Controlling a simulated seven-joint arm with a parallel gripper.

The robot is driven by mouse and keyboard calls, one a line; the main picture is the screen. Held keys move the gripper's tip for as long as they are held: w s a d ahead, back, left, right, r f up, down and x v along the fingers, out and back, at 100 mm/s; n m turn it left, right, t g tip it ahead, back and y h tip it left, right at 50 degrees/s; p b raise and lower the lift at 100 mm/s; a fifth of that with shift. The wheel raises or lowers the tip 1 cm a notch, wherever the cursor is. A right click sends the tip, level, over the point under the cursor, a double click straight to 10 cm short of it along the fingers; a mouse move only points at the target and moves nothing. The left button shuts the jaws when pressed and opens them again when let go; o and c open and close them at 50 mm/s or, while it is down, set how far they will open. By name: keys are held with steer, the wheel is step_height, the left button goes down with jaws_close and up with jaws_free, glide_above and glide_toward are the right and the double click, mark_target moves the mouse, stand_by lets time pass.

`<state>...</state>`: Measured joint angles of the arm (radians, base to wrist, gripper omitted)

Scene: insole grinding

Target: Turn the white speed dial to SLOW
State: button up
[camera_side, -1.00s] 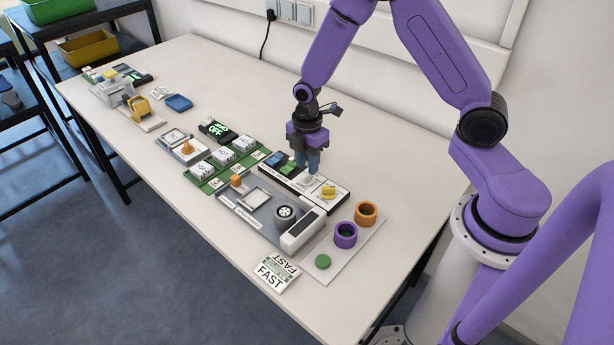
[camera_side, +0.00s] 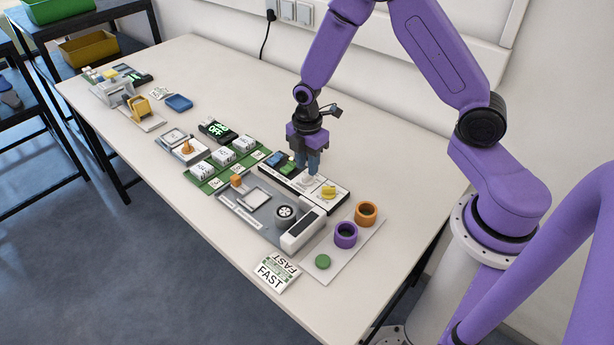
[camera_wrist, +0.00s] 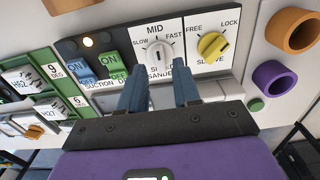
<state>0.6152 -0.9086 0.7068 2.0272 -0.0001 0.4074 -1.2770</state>
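The white speed dial (camera_wrist: 158,52) sits on a white panel marked SLOW at left, MID at top and FAST at right. Its pointer appears to face MID. My gripper (camera_wrist: 160,67) is open, with its two blue-grey fingers apart and their tips near the dial's left and right lower sides. I cannot tell whether they touch it. In the side view my gripper (camera_side: 312,171) points down over the panel, and the dial is mostly hidden at its tips.
A yellow FREE/LOCK knob (camera_wrist: 213,46) is close to the dial's right. Blue (camera_wrist: 79,67) and green (camera_wrist: 115,66) ON/OFF switches are on its left. A purple ring (camera_side: 345,235) and orange ring (camera_side: 366,214) stand nearby.

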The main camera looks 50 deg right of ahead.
mark_target(307, 178)
steer(key=shift+f, duration=1.65)
steer(key=shift+r, duration=0.15)
jaws_close()
steer(key=n, duration=1)
steer(key=shift+n, duration=0.4)
steer(key=shift+c, duration=1.2)
jaws_free()
steer(key=shift+n, duration=0.3)
steer(key=shift+o, duration=1.2)
